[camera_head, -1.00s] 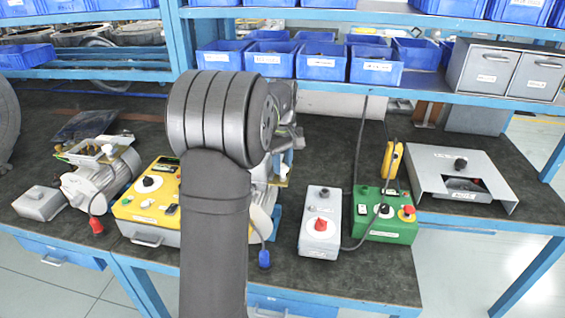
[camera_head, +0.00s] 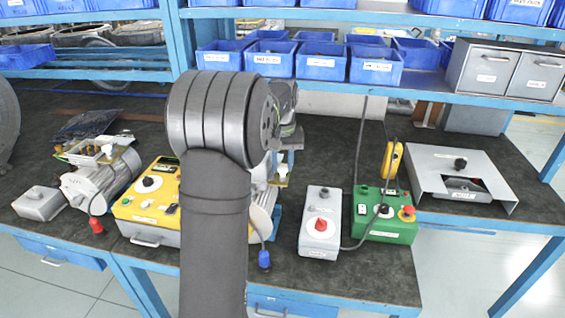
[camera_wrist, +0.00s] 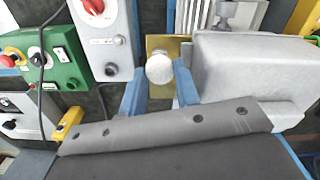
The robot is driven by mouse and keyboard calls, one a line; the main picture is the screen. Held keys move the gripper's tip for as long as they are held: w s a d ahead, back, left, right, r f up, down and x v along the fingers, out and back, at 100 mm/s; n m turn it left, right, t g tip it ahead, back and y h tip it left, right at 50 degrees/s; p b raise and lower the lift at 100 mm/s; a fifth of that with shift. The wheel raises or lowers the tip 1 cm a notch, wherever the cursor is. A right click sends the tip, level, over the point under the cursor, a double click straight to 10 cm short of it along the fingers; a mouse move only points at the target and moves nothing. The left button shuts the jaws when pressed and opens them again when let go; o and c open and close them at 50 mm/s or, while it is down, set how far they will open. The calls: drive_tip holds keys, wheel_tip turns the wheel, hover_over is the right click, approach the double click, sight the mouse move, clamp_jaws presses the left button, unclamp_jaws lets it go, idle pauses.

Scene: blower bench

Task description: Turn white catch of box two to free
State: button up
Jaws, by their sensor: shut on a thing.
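In the wrist view a round white catch (camera_wrist: 159,68) sits on a brass-coloured plate beside a grey metal box (camera_wrist: 245,70). My gripper (camera_wrist: 160,80) has its two blue fingers on either side of the white catch and is shut on it. Another motor (camera_head: 100,182) with an opened box on top stands at the left. Whether the held catch is turned cannot be told.
A yellow control box (camera_head: 150,218) stands left of my arm. A grey box with a red knob (camera_head: 320,224), a green box (camera_head: 385,232) and a grey metal housing (camera_head: 460,185) stand to the right. Blue bins (camera_head: 375,68) line the shelf above.

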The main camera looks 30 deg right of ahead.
idle(0.4)
drive_tip(key=o, duration=1)
